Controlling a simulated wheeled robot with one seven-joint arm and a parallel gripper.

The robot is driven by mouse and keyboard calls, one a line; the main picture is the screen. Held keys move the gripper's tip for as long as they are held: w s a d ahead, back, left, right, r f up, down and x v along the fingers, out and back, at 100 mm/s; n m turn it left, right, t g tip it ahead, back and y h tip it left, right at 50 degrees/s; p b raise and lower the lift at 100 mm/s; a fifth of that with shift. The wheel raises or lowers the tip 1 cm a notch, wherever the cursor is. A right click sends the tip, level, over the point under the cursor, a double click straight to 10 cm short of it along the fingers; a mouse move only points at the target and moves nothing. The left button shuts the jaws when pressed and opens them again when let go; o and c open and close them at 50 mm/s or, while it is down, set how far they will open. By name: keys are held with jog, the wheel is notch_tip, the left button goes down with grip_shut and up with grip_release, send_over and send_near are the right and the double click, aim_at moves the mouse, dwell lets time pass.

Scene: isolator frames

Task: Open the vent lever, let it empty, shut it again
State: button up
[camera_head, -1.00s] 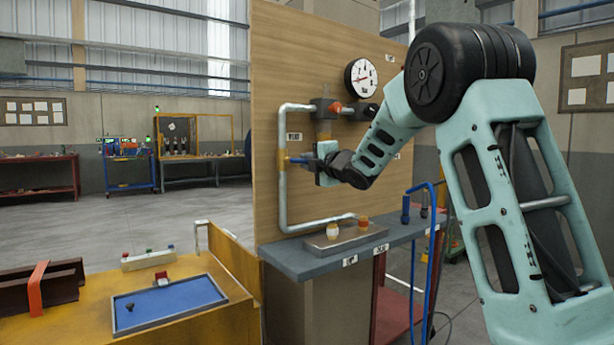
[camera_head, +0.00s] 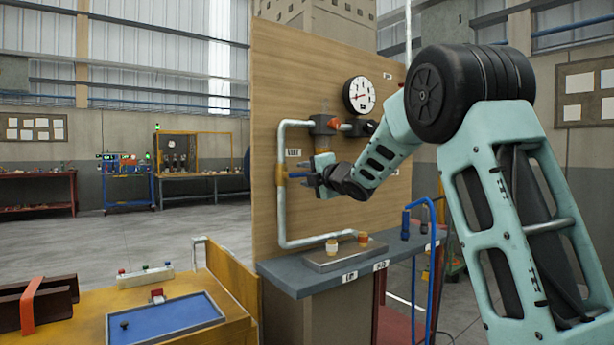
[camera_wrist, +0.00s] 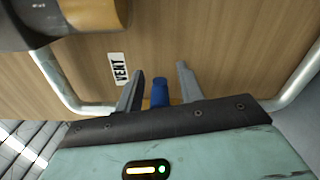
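The vent valve's blue lever (camera_head: 299,175) sticks out from a brass-coloured fitting (camera_head: 281,174) on the left upright of the pipe loop. In the wrist view the blue lever (camera_wrist: 159,92) stands between my two fingers, with a visible gap on each side. My gripper (camera_wrist: 161,88) is open around it and does not appear to touch it. In the head view my gripper (camera_head: 314,177) is at the lever, and its fingers partly hide it. The VENT label (camera_wrist: 118,69) is on the board beside the lever. A round gauge (camera_head: 359,95) hangs above right; its reading is too small to tell.
A valve with a red-orange part (camera_head: 334,123) and a dark knob sits on the pipe (camera_head: 280,215) above my gripper. The wooden board (camera_head: 385,215) is close behind. Below, a grey bench (camera_head: 290,276) carries a metal plate (camera_head: 330,262) with small fittings. A blue hose stand (camera_head: 430,240) is at right.

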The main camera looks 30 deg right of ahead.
jog(key=s, duration=1.7)
jog(key=shift+s+d, duration=0.2)
jog(key=shift+d, duration=0.15)
